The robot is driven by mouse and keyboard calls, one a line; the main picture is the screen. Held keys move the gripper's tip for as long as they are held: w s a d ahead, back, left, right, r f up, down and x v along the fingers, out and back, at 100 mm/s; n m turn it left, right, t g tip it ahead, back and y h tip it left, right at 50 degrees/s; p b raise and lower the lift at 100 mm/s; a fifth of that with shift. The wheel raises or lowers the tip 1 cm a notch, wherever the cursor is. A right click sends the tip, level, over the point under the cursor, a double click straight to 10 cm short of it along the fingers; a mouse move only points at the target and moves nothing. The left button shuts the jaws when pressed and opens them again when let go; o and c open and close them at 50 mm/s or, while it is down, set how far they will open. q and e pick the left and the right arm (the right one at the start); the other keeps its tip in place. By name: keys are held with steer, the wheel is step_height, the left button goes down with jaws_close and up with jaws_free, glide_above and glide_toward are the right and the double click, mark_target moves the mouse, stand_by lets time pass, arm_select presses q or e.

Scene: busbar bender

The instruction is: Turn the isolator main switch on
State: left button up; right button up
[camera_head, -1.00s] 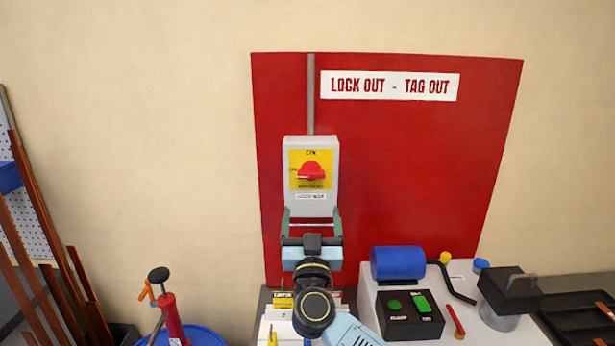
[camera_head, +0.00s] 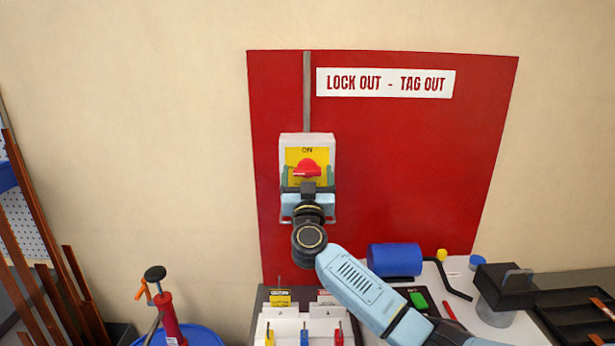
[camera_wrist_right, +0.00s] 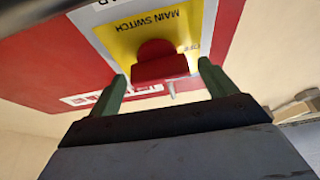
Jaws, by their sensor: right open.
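The isolator main switch is a grey box (camera_head: 308,139) with a yellow plate (camera_head: 292,157) and a red rotary handle (camera_head: 307,168), on a red board. "ON" is printed at the plate's top. The handle's bar looks about horizontal in the head view. In the right wrist view the handle (camera_wrist_right: 160,62) lies ahead, between the green fingers, with "MAIN SWITCH" lettering beside it. My right gripper (camera_head: 307,175) is open, its fingers on either side of the handle, with a gap to it visible. The gripper hides the box's lower part. My left gripper is not in view.
The red "LOCK OUT - TAG OUT" board (camera_head: 420,170) backs the switch. Below stand a white rack (camera_head: 285,325) with coloured padlocks and a bench with a blue cylinder (camera_head: 395,258) and a green button (camera_head: 419,300). A red pump (camera_head: 168,315) stands at lower left.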

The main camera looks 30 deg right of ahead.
steer(key=shift+c, duration=0.4)
steer(key=c, duration=0.9)
